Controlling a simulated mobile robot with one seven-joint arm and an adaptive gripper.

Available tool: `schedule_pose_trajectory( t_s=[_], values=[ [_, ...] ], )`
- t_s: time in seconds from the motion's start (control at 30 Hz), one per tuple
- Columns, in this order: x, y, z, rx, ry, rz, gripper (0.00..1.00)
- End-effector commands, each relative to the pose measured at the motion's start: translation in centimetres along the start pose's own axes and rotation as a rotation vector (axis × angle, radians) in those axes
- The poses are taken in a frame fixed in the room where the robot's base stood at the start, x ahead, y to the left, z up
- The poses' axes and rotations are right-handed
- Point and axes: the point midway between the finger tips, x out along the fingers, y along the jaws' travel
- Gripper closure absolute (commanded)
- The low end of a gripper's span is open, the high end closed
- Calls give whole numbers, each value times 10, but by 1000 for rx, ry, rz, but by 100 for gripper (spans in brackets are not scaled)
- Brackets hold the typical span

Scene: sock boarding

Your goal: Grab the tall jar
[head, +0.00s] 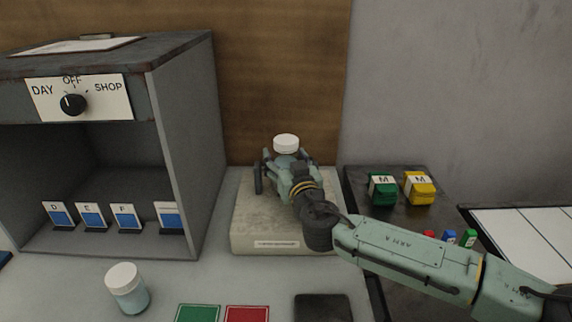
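A jar with a white lid (286,143) stands at the back of a pale stone-like block (262,230). Only its lid shows clearly; my gripper hides its body. My gripper (284,165) is at this jar, in front of it and over the block, with a dark finger part showing at the left. The fingertips are hidden, so I cannot tell whether they touch or close on the jar. A second jar (128,290), pale blue with a white lid, stands upright on the counter at the front left, away from my gripper.
A grey cabinet (178,150) with a dial and labelled cards stands at the left. Green (382,188) and yellow (419,188) "M" blocks sit on a dark surface at right. Green (198,313) and red (247,313) squares and a dark pad (323,308) lie at front.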

Motion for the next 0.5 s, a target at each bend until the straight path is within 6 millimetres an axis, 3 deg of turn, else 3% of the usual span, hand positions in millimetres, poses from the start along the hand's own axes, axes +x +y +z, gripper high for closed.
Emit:
schedule_pose_trajectory(
  t_s=[0.5],
  values=[
    [0,0,0,0,0,0,73]
  ],
)
